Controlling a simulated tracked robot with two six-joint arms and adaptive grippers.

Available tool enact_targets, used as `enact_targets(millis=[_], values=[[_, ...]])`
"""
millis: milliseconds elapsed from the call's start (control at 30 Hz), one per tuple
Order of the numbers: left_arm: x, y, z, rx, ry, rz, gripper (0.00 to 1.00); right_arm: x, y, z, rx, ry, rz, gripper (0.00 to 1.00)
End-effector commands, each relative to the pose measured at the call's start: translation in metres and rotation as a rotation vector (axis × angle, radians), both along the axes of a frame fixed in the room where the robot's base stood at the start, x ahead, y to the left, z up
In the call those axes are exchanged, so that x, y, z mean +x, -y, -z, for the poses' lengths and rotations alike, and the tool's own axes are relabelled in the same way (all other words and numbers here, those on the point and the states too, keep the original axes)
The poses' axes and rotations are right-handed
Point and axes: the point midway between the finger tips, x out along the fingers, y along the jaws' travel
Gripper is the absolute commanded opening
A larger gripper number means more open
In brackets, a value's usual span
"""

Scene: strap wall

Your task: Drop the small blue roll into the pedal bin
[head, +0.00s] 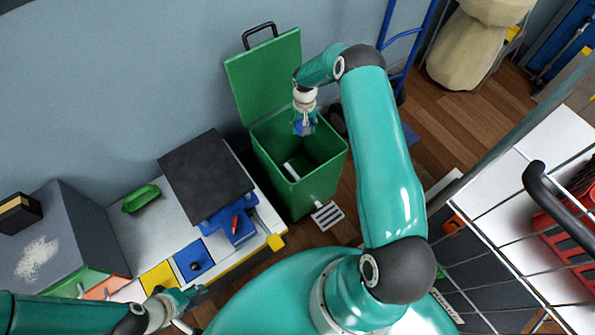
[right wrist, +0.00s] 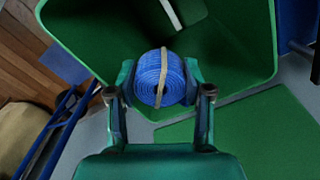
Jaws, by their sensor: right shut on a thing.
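The small blue roll (right wrist: 160,77), with a pale band around it, is held between the two fingers of my right gripper (right wrist: 160,88) in the right wrist view. In the head view my right gripper (head: 305,122) points down over the mouth of the green pedal bin (head: 300,192), with a bit of blue showing between its fingers. The bin's lid (head: 262,82) stands open at the back. A pale strip lies inside the bin. My left gripper (head: 185,298) is at the lower left, by the bench front, small and partly seen; its fingers look apart.
A white bench with a dark plate (head: 205,178), a blue device (head: 232,222) and a green brush-like piece (head: 141,198) stands left of the bin. A wire cage with a red basket (head: 570,235) is at right. A blue hand truck (head: 405,40) stands behind my right arm.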

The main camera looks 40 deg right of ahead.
Motion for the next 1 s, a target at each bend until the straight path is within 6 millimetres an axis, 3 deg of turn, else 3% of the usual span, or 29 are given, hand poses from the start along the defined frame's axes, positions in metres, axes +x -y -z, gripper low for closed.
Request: enact_targets(millis=[500,867,900,1000], values=[[0.0,0.0,0.02,0.0,0.0,0.0,0.4,0.0,-0.001,0.051,-0.001,0.001,-0.002,0.21],[0.0,0.0,0.02,0.0,0.0,0.0,0.4,0.0,0.0,0.054,-0.001,0.001,-0.001,0.21],[0.0,0.0,0.02,0.0,0.0,0.0,0.4,0.0,0.0,0.054,-0.001,0.001,-0.001,0.57],[0.0,0.0,0.02,0.0,0.0,0.0,0.4,0.0,0.0,0.054,-0.001,0.001,-0.001,0.73]])
